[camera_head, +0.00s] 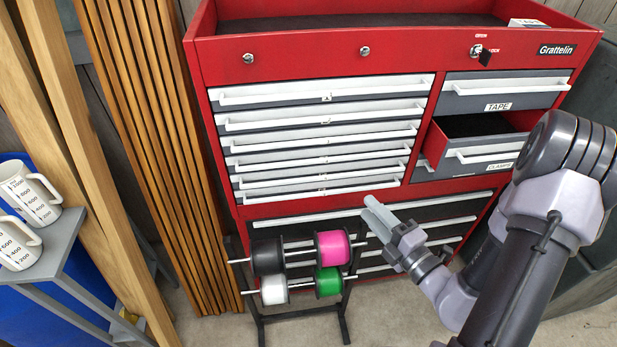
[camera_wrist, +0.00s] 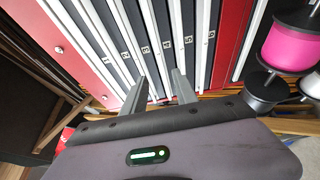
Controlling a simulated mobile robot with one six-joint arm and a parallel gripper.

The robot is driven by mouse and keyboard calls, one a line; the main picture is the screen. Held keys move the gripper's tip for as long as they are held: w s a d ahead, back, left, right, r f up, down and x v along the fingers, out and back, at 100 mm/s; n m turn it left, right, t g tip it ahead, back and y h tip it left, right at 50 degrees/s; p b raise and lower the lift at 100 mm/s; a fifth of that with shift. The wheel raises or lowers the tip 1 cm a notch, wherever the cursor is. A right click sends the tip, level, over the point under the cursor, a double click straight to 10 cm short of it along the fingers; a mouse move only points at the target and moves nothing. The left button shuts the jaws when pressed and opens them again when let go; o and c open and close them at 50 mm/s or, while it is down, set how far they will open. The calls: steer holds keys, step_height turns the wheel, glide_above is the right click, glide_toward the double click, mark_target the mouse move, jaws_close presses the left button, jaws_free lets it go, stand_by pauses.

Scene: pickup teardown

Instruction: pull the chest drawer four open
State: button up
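The chest's left bank holds several narrow grey drawers with long white handles, all looking shut. Counting from the top, drawer four (camera_head: 290,162) is in the lower half of that bank; its label is too small to read surely. In the wrist view the bank appears turned sideways, and drawer four (camera_wrist: 165,45) seems to lie just beyond my fingertips. My gripper (camera_wrist: 158,75) is open, its two grey fingers apart with nothing held between them. In the head view my gripper (camera_head: 372,207) is in front of the lower right of the bank. Contact with a handle cannot be told.
The right CLAMPS drawer (camera_head: 485,150) stands open above my arm; the TAPE drawer (camera_head: 505,92) is shut. A spool rack with a pink spool (camera_head: 332,248) stands close left of my gripper. Wide lower drawers (camera_head: 290,222) are behind it. Mugs (camera_head: 28,190) sit far left.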

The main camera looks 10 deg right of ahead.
mark_target(327, 161)
steer(key=x, duration=0.5)
steer(key=b+x, duration=0.1)
steer(key=x, duration=1.1)
steer(key=shift+w+d+r, duration=0.2)
steer(key=shift+w, duration=0.05)
jaws_close()
stand_by(0.3)
